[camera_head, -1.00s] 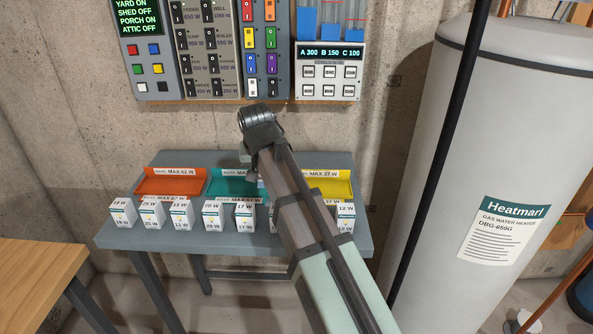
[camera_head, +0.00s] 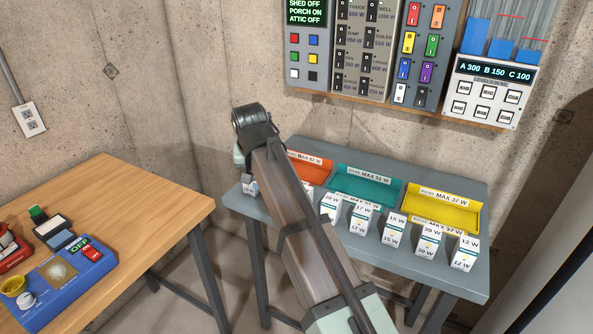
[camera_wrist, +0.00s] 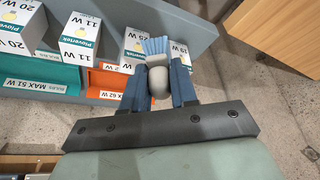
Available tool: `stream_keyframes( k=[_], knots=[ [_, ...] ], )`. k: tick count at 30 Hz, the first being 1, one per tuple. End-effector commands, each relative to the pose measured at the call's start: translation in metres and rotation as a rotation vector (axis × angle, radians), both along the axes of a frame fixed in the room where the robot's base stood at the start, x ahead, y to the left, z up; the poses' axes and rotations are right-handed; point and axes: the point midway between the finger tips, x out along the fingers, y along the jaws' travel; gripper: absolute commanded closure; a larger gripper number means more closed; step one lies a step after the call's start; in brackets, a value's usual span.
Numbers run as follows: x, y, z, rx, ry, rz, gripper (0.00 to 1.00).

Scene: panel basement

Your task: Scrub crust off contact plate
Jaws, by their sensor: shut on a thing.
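My gripper (camera_wrist: 157,64) is shut on a small brush (camera_wrist: 158,82) with a grey body and pale blue bristles, seen in the wrist view. In the head view the arm's end hides most of my gripper, which hangs near the left end of the grey bench. A blue device (camera_head: 42,288) lies on the wooden table at lower left, apart from my gripper. It bears a round contact plate (camera_head: 58,271) with a pale brownish face; how much crust is on it is too small to tell. Its display (camera_head: 80,246) reads OFF, above a red switch (camera_head: 92,254).
The wooden table (camera_head: 120,205) is clear at its middle and right. The device also carries a yellow cup (camera_head: 13,286). A dark tray (camera_head: 53,227) lies behind it. The grey bench (camera_head: 455,275) holds orange, teal (camera_head: 365,187) and yellow (camera_head: 440,208) trays and several white bulb boxes.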

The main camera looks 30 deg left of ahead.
Motion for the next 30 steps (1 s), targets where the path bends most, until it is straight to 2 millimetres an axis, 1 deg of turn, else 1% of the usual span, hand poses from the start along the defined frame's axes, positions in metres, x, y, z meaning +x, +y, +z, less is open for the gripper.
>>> stream_keyframes(
  k=[1,3,8,9,14,15,20,24,26,27,29,30],
  knots=[
    [-0.013,0.018,0.001,0.0,0.0,0.027,0.97],
    [-0.03,0.038,0.001,0.0,0.0,0.061,0.97],
    [-0.072,0.081,0.002,0.0,0.0,0.136,0.97],
    [-0.084,0.092,0.002,0.0,0.0,0.156,0.97],
    [-0.13,0.132,0.002,0.0,0.0,0.232,0.97],
    [-0.143,0.142,0.002,0.0,0.0,0.251,0.97],
    [-0.195,0.177,0.003,0.001,-0.001,0.326,0.97],
    [-0.243,0.206,0.002,0.0,0.0,0.393,0.97],
    [-0.264,0.217,0.002,0.0,0.0,0.421,0.97],
    [-0.279,0.225,0.002,0.0,0.0,0.441,0.97],
    [-0.301,0.235,0.002,0.0,0.0,0.469,0.97],
    [-0.315,0.241,0.002,0.0,0.0,0.487,0.97]
  ],
)
